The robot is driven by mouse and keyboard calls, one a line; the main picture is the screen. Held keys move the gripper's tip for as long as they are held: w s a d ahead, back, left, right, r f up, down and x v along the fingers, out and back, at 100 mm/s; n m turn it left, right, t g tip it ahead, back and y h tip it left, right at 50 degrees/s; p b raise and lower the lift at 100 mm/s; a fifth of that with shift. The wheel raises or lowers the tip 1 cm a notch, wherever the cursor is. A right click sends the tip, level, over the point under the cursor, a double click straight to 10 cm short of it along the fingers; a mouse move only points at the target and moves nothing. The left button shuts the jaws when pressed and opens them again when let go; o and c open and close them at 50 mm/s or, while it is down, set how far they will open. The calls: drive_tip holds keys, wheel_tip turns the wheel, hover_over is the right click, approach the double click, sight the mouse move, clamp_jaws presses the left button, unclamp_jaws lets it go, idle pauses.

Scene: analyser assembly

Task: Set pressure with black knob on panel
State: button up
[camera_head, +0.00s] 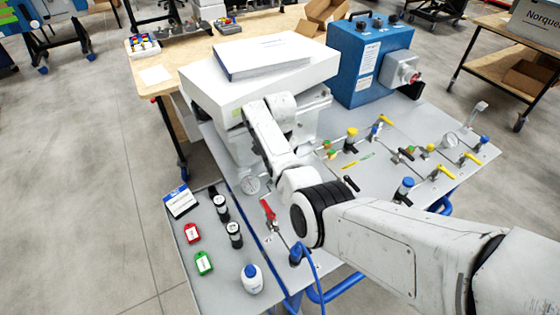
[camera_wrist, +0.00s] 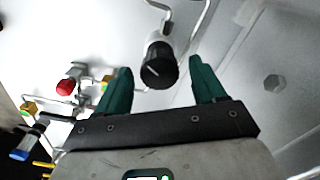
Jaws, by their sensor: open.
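In the wrist view the black knob (camera_wrist: 159,68) sits on a pale fitting on the grey panel (camera_wrist: 225,22). A thin metal tube runs into the fitting from above. My gripper (camera_wrist: 160,82) is open, with one green finger on each side of the knob in the picture. Both fingers look clear of the knob; how far they are from it in depth I cannot tell. In the head view my arm reaches over the panel (camera_head: 385,185), and the gripper and this knob are hidden behind the arm and the white box.
A red knob (camera_wrist: 65,88) and a blue-ended valve handle (camera_wrist: 19,155) are left of my gripper. The white box (camera_head: 235,85) and blue unit (camera_head: 370,60) stand behind the panel. Valves with yellow handles (camera_head: 443,172) cover its right side. A white bottle (camera_head: 251,278) stands front left.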

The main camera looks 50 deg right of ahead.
wheel_tip(320, 180, up, 10)
drive_tip(key=b, duration=0.1)
drive_tip(key=shift+r, duration=0.25)
idle(0.5)
drive_tip(key=s+a+f+n+t+h, duration=0.1)
drive_tip(key=s+a+f+n+t, duration=0.1)
drive_tip(key=s+a+f+n, duration=0.7)
drive_tip(key=s+a+r+n+t+y, duration=0.1)
drive_tip(key=s+a+r+n+t, duration=0.1)
drive_tip(key=s+a+n, duration=0.45)
drive_tip(key=s+a+r+n+t, duration=0.1)
drive_tip(key=s+a, duration=0.3)
drive_tip(key=s, duration=0.5)
drive_tip(key=s+d+f+m+g+b, duration=0.1)
drive_tip(key=s+f+g, duration=0.3)
drive_tip(key=s+f, duration=0.4)
drive_tip(key=shift+s+d+f+b, duration=0.45)
drive_tip(key=shift+s+b, duration=0.4)
drive_tip(key=shift+s, duration=0.3)
